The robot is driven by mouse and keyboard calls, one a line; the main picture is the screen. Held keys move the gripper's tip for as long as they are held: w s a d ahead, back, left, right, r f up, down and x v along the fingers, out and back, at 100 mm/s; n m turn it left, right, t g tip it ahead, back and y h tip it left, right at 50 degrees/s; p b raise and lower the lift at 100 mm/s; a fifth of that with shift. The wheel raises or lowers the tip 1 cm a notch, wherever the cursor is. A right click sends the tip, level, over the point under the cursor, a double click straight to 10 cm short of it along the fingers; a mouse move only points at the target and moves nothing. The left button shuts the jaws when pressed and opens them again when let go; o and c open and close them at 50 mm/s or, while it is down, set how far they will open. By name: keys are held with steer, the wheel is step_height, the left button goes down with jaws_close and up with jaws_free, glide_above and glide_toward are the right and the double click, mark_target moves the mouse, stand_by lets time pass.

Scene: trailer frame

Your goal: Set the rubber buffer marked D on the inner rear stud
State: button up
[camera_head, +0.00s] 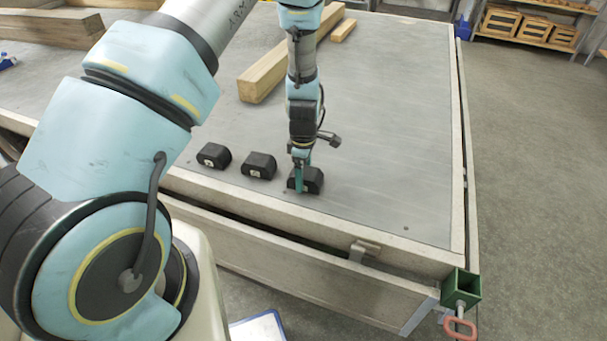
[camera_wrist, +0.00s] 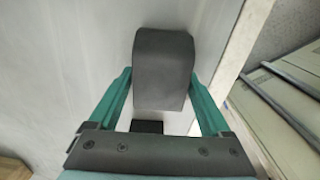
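Three black rubber buffers with rounded tops stand in a row near the bed's front edge: a left one (camera_head: 214,156), a middle one (camera_head: 259,166) and a right one (camera_head: 314,180). Their small pale labels are too small to read, so I cannot tell which is D. My gripper (camera_head: 300,184) points down at the right buffer, one teal finger in front of it. In the wrist view a dark buffer (camera_wrist: 163,65) lies between the fingertips of my gripper (camera_wrist: 160,76). The fingers look close to both sides; firm contact is unclear. I cannot identify the inner rear stud.
The grey trailer bed (camera_head: 390,130) is mostly clear right of the buffers. A long timber (camera_head: 285,65) and a short block (camera_head: 343,30) lie behind. A metal bracket (camera_head: 360,250) sits at the front edge, and a green corner fitting (camera_head: 460,287) at the near right.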

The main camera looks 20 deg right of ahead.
steer(key=shift+o, duration=1.1)
steer(key=r+b, duration=0.1)
steer(key=r, duration=0.3)
steer(key=r+b, duration=0.2)
steer(key=r, duration=0.3)
steer(key=shift+w+r, duration=0.2)
steer(key=shift+r, duration=0.1)
steer(key=shift+a+r, duration=0.1)
steer(key=shift+r, duration=0.6)
steer(key=w+a+r+m, duration=0.2)
steer(key=a+r+m, duration=0.35)
steer(key=a, duration=0.75)
steer(key=s+a+r+m, duration=0.3)
steer(key=a+r, duration=0.1)
steer(key=a, duration=0.4)
steer(key=s+a+r+m+t, duration=0.1)
steer(key=s+a+r+m, duration=0.2)
steer(key=a, duration=0.5)
steer(key=shift+s+a+r+t, duration=0.3)
steer(key=shift+s+r, duration=0.1)
steer(key=shift+r, duration=0.1)
